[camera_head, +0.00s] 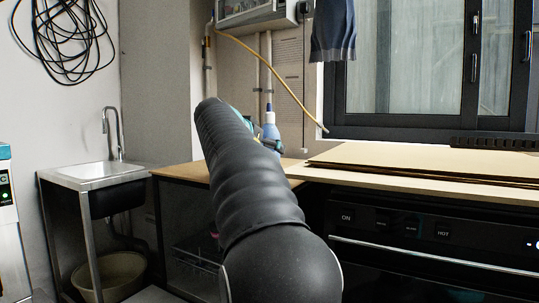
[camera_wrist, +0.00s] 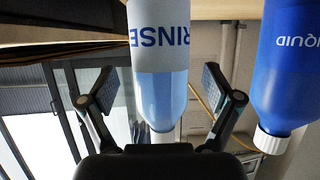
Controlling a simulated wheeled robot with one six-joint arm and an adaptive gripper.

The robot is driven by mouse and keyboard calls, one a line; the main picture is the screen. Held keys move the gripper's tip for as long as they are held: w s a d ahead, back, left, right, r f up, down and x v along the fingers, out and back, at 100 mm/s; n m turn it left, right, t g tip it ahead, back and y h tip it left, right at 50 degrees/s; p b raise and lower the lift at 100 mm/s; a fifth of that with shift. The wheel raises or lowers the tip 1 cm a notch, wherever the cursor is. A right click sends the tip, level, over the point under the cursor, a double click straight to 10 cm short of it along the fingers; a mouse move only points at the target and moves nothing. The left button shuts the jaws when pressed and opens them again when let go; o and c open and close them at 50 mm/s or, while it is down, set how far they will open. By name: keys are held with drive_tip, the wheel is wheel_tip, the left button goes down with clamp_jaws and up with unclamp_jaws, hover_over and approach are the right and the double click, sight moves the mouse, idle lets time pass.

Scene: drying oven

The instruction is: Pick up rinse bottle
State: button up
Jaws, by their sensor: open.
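The rinse bottle (camera_wrist: 160,80), pale with a white label reading "RINSE" and a light blue part, shows upside down in the middle of the wrist view. My gripper (camera_wrist: 159,88) is open, with one finger on each side of this bottle in the picture and a gap visible on both sides. I cannot tell how deep the bottle lies between the fingers. In the head view a bottle with a blue top (camera_head: 270,126) stands at the end of my arm; I cannot tell which bottle it is. My arm hides most of the gripper there.
A dark blue bottle with a white cap (camera_wrist: 290,75) stands close to the right of the rinse bottle in the wrist view. Flat boards (camera_head: 420,160) lie on the counter above the black oven (camera_head: 430,240). A sink (camera_head: 95,172) stands at the left, and a yellow hose (camera_head: 270,70) hangs behind.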

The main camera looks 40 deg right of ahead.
drive_tip(key=x, duration=0.2)
drive_tip(key=shift+w+d+f, duration=0.1)
drive_tip(key=shift+w+d, duration=0.05)
drive_tip(key=shift+d, duration=0.2)
drive_tip(key=c, duration=1.6)
drive_tip(key=shift+o, duration=0.2)
